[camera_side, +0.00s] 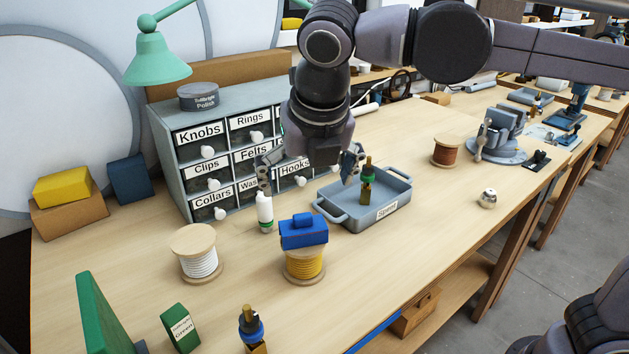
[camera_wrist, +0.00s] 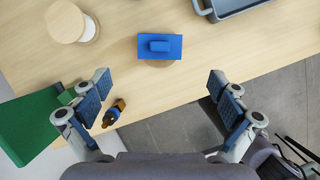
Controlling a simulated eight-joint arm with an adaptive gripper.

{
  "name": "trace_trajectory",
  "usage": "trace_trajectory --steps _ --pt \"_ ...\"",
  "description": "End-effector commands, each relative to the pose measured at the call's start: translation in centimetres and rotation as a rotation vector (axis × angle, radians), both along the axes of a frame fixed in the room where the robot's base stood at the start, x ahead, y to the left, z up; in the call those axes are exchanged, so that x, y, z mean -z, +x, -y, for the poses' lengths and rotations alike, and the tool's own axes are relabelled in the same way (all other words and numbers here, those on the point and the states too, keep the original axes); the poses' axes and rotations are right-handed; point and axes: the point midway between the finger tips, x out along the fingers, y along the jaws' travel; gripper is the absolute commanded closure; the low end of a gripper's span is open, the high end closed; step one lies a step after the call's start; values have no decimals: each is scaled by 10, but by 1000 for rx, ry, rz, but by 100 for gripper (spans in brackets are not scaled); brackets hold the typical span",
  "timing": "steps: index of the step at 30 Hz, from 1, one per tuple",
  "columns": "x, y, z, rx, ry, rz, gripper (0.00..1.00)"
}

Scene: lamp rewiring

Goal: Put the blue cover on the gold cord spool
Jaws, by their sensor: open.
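The blue cover (camera_side: 303,235), a flat block with a raised grip on top, sits on the gold cord spool (camera_side: 304,264) near the middle of the bench. In the wrist view the blue cover (camera_wrist: 150,54) hides nearly all of the spool; only a bit of its pale rim shows below. My gripper (camera_side: 308,168) is open and empty, above the bench and apart from the cover. In the wrist view my gripper (camera_wrist: 160,94) has its fingers spread wide, with the cover beyond them, roughly centred between the two.
A white cord spool (camera_side: 199,258) and a white bottle (camera_side: 265,212) stand left of the gold spool. A grey tray (camera_side: 340,214) holding a dark bottle (camera_side: 367,182) lies behind right. Labelled drawers (camera_side: 235,150) stand behind. A small bottle (camera_side: 250,328) and green box (camera_side: 181,328) are in front.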

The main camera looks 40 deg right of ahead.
Motion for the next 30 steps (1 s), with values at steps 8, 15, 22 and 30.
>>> trace_trajectory --steps 8,15,22,30 --pt "-14 -6 1 32 16 5 3" --pt "11 -11 50 472 240 74 3" --pt "50 -27 107 1099 566 161 3" --pt "102 -55 163 1827 970 242 3"
